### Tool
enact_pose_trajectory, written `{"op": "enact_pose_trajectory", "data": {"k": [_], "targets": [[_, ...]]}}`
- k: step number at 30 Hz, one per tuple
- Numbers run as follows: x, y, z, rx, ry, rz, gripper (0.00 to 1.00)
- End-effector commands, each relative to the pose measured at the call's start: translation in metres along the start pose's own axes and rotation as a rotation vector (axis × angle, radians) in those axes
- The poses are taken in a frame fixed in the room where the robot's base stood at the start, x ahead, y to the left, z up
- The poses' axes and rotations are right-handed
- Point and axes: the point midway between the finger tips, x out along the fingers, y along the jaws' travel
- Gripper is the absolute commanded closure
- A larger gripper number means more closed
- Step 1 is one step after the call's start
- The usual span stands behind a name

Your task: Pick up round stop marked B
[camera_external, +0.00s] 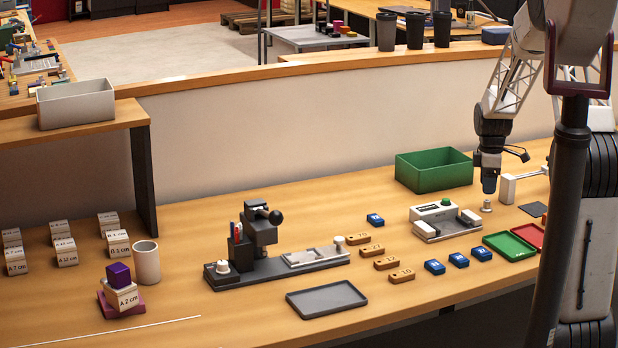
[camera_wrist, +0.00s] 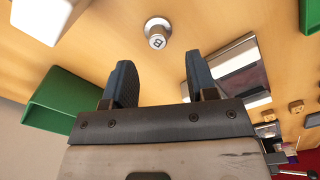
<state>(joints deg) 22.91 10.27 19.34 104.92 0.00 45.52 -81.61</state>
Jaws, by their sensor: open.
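The round stop marked B (camera_wrist: 157,32) is a small pale metal knob on a wider round base, standing on the wooden table. Its letter shows in the wrist view, ahead of my fingertips. It also shows in the external view as a small knob (camera_external: 487,207) right of the white-and-grey fixture. My gripper (camera_wrist: 161,76) is open, with its two dark fingers apart and nothing between them. In the external view my gripper (camera_external: 489,184) points down just above the stop, apart from it.
A green bin (camera_external: 435,172) stands behind and left of the stop. The white-and-grey fixture (camera_external: 445,222) is close on the left, and a white block with a rod (camera_external: 508,189) is close on the right. Green (camera_external: 509,246) and red trays lie in front.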

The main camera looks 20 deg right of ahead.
Motion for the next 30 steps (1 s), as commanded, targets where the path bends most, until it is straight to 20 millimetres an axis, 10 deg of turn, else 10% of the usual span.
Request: {"op": "enact_pose_trajectory", "data": {"k": [30], "targets": [[0.054, 0.002, 0.003, 0.0, 0.0, 0.001, 0.48]]}}
